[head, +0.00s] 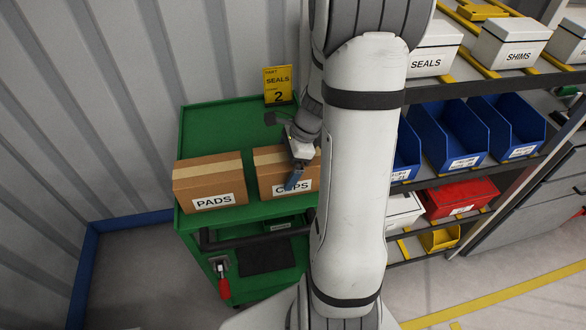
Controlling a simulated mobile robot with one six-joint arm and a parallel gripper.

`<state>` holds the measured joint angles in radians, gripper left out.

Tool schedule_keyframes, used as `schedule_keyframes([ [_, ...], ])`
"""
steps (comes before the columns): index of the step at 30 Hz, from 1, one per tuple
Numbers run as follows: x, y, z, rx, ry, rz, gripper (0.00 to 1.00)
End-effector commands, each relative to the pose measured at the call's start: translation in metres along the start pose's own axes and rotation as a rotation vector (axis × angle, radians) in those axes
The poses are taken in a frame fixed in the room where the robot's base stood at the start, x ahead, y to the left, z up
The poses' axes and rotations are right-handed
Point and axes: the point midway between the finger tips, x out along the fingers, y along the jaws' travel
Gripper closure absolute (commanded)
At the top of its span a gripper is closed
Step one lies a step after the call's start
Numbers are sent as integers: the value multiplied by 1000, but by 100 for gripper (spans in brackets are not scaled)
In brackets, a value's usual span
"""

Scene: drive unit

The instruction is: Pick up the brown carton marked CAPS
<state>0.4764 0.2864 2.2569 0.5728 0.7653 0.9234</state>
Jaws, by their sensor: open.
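The brown carton marked CAPS (272,170) stands on the top of the green cart (222,130), with a tan tape strip and a white label on its front. My gripper (293,182) is over the carton's right part, in front of its label, and hides some of the lettering. It is open, though its fingers are small and partly blurred here. I cannot tell whether they touch the carton. My arm hides the carton's right end.
A brown carton marked PADS (208,182) stands close to the left of the CAPS carton. Shelves with blue bins (447,135), a red bin (458,197) and white boxes (511,42) are at right.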

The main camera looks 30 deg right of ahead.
Motion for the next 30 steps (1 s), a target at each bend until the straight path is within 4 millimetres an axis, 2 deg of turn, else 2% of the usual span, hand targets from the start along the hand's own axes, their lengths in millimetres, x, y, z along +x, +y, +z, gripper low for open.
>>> schedule_keyframes([
  [8,0,0,0,-1,0,0,0],
  [27,1,0,0,-1,0,1,52],
  [30,0,0,0,-1,0,1,53],
])
